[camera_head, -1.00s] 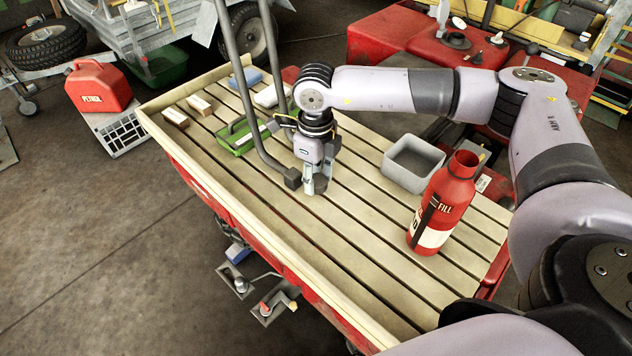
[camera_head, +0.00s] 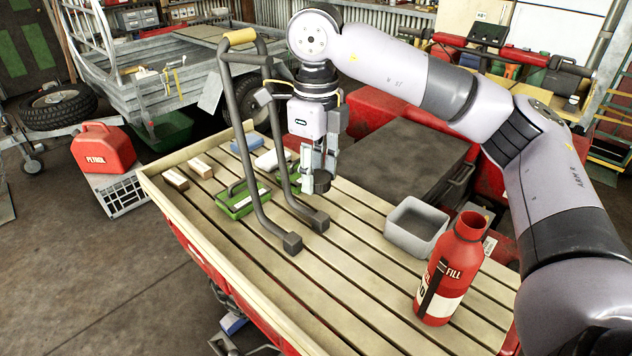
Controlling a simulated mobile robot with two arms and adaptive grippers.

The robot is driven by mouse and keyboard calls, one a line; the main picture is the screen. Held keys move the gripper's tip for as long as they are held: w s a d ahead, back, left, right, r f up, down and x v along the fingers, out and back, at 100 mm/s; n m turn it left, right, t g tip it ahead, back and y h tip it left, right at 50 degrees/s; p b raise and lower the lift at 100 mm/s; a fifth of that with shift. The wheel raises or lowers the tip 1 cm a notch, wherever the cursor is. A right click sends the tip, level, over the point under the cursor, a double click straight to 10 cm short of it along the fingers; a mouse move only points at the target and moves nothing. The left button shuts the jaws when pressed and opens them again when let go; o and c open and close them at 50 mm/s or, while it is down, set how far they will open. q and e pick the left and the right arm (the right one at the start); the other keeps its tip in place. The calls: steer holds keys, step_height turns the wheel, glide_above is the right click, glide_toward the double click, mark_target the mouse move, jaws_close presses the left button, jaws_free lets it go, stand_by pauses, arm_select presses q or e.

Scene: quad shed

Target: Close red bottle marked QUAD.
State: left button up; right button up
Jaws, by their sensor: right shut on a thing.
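The red bottle (camera_head: 447,271) stands upright on the slatted deck at the right. It has a white band, a black strip and the word FILL; only part of the band's lettering shows. Its mouth (camera_head: 471,219) is open, with no cap on it. My right gripper (camera_head: 318,183) points down above the deck, left of the bottle and well apart from it. It is shut on a small dark thing (camera_head: 325,177) that looks like a cap, mostly hidden by the fingers. My left gripper is not in view.
A grey tubular frame (camera_head: 243,130) stands close left of my right gripper. A grey open box (camera_head: 414,229) sits between gripper and bottle. A green tray (camera_head: 241,200) and small blocks (camera_head: 175,179) lie at the left. The front slats are clear.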

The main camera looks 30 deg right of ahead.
stand_by(0.3)
steer(key=n, duration=0.1)
steer(key=f+n, duration=0.1)
steer(key=shift+s+a+f+n, duration=0.15)
steer(key=shift+s+a+n, duration=0.1)
steer(key=shift+n, duration=0.15)
steer(key=s+a+f+n, duration=0.2)
steer(key=f+n, duration=0.3)
steer(key=n, duration=0.8)
steer(key=s+a+f+n, duration=0.2)
steer(key=s+f+n, duration=0.3)
steer(key=n, duration=0.8)
steer(key=shift+s+n, duration=0.25)
steer(key=shift+n, duration=0.15)
